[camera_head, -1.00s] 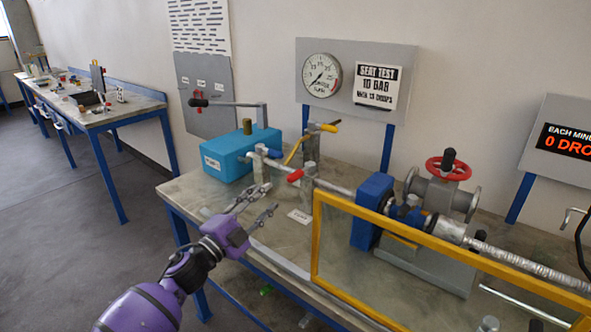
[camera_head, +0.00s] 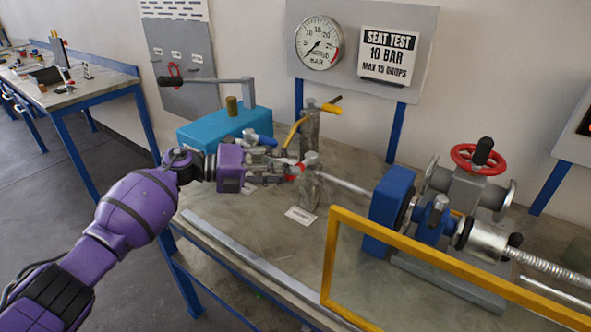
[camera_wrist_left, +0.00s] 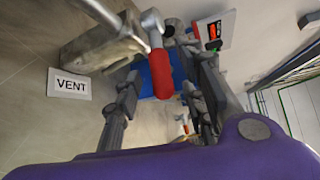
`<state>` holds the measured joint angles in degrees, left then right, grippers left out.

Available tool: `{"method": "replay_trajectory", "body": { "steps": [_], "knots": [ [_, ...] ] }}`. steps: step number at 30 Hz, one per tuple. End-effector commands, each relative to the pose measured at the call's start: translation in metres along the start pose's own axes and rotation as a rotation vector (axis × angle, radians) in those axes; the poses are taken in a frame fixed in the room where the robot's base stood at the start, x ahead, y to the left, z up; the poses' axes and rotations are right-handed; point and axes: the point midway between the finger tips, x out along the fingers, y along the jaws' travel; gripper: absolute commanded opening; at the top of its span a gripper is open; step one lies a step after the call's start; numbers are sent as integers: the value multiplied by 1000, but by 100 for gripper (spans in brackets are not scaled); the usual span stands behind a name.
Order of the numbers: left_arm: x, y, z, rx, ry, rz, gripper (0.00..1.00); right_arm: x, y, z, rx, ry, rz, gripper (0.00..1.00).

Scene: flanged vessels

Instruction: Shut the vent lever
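The vent lever has a red handle (camera_wrist_left: 161,74) on a metal stem; in the wrist view it lies between my left gripper's two fingers, with gaps on both sides. In the head view only a bit of red (camera_head: 296,170) shows at the fingertips, by a grey valve post (camera_head: 311,185). My left gripper (camera_head: 284,170) reaches in from the left and is open around the handle, not closed on it. The "VENT" label (camera_wrist_left: 70,85) lies on the bench beside the valve; it also shows in the head view (camera_head: 300,215). My right gripper is out of view.
A blue pump box (camera_head: 205,132) with a long grey handle stands behind my gripper. A yellow lever (camera_head: 293,132) and a blue-handled lever (camera_head: 262,140) are close by. A yellow-framed clear guard (camera_head: 440,261) and the flanged vessel (camera_head: 465,192) stand to the right.

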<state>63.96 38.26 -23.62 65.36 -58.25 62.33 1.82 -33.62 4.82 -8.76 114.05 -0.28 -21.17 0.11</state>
Motion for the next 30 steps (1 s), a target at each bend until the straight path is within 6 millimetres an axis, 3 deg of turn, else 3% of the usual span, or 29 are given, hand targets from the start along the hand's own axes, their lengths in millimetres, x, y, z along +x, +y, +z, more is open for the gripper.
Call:
{"method": "replay_trajectory", "body": {
  "steps": [7, 16, 24, 30],
  "knots": [
    [26, -1, 0, 0, -1, -1, 37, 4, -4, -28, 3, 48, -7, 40],
    [29, 0, 0, 0, -1, 0, 37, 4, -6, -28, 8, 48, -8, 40],
    [29, 0, 0, 0, -1, 0, 2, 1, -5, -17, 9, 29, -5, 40],
    [29, 1, 0, -1, -1, 0, 0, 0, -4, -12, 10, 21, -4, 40]
  ]
}}
